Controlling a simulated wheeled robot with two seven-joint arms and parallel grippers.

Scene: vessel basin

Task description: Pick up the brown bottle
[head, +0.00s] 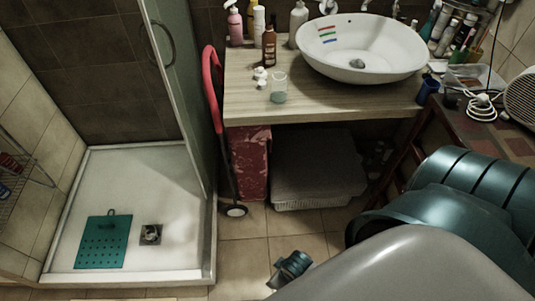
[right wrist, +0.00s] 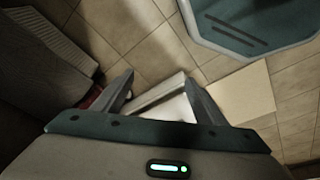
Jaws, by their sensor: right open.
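The brown bottle (head: 269,47) stands upright on the wooden counter (head: 240,104), left of the white basin (head: 362,52). It has a dark cap and a pale label. My right gripper (right wrist: 158,80) is open and empty in the right wrist view, with floor tiles and a white edge beyond its spread fingers. It is low, away from the bottle, which does not show in that view. My left gripper is not in view.
A pink bottle (head: 235,24) and a pale bottle (head: 298,24) stand near the brown one. A clear cup (head: 279,87) is in front. A red-handled cart (head: 212,88) stands by the counter's left end, next to the shower's glass panel (head: 180,80).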

